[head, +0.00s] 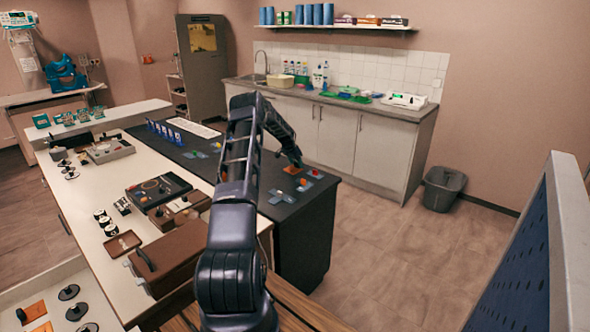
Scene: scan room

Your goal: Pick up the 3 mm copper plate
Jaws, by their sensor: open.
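My arm reaches over the dark worktop (262,212), and my gripper (297,164) is at its far right end. The gripper is small and dark here; it is open. An orange-brown flat piece (291,171) lies on the worktop right by the fingertips; it may be a copper plate. I cannot tell whether the fingers touch it. Orange flat plates (33,311) also lie on the low white surface at the bottom left. No thickness marking is readable, so I cannot tell which plate is 3 mm.
Small orange and red pieces (315,173) and blue-grey cross-shaped pieces (283,197) lie near the gripper. A row of blue cards (165,131) stands farther left. A brown case (168,254) and a tray (122,243) stand on the white counter.

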